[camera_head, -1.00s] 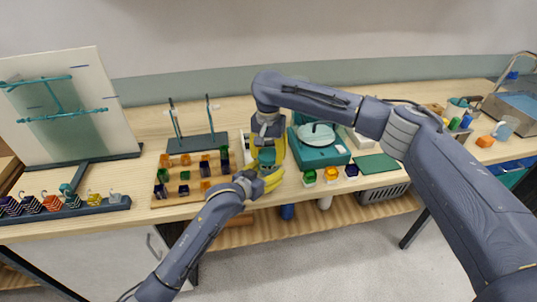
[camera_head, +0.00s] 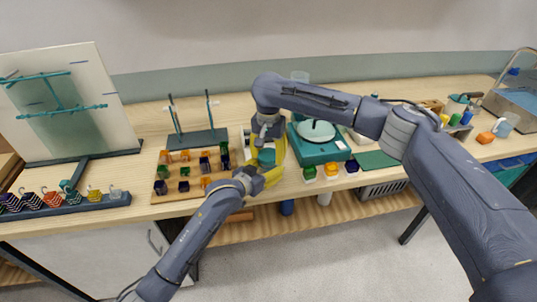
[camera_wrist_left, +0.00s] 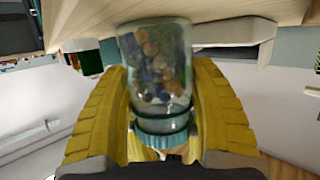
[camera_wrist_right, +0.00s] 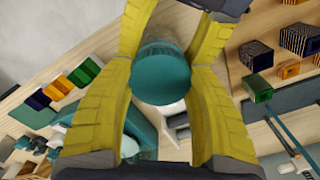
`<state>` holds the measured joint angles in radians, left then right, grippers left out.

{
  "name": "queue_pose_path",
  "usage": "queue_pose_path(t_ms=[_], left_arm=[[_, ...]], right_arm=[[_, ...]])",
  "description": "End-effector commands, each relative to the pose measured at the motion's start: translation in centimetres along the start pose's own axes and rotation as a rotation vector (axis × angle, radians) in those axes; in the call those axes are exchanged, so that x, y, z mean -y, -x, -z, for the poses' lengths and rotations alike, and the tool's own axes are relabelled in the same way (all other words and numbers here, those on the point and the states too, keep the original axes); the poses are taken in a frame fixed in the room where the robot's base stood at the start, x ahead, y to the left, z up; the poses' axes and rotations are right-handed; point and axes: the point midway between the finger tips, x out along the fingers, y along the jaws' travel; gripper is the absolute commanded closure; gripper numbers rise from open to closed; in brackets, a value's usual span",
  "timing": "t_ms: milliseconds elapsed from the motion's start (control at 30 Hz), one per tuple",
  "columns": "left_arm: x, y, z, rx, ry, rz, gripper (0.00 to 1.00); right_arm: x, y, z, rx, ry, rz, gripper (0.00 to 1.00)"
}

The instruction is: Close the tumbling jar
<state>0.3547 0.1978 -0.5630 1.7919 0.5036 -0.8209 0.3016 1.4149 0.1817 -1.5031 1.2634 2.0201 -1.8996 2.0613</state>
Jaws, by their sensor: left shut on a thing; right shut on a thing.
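The glass jar (camera_wrist_left: 155,65) holds small brown and blue stones and sits between the yellow fingers of my left gripper (camera_wrist_left: 160,95). My left gripper is shut on it. The teal lid (camera_wrist_right: 160,75) lies between the fingertips of my right gripper (camera_wrist_right: 160,88), which is shut on it from above. In the left wrist view the lid (camera_wrist_left: 162,141) is at the jar's mouth, in line with the neck. I cannot tell whether it is fully seated. In the head view both grippers meet over the table's front edge, hiding most of the jar; a teal part (camera_head: 266,157) shows between them.
A wooden rack (camera_head: 170,207) with several coloured cubes stands just left of the grippers. A teal machine (camera_head: 320,155) with a round pale top is just right, with coloured cubes (camera_head: 331,169) in front. A dark stand (camera_head: 197,141) with two uprights is behind left.

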Motion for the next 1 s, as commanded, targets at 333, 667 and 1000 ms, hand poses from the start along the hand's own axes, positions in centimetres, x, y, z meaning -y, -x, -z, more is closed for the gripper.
queue_pose_path(t_ms=[333,667,1000], left_arm=[[0.0,0.0,0.0,0.0,0.0,0.0,0.88],[0.0,0.0,0.0,0.0,0.0,0.0,0.88],[0.0,0.0,0.0,0.0,0.0,0.0,1.0]], right_arm=[[0.0,-0.5,0.0,0.0,0.0,-0.001,0.55],[0.0,-1.1,0.0,0.001,-0.001,0.0,0.55],[0.0,-1.1,0.0,0.0,-0.184,-0.001,0.55]])
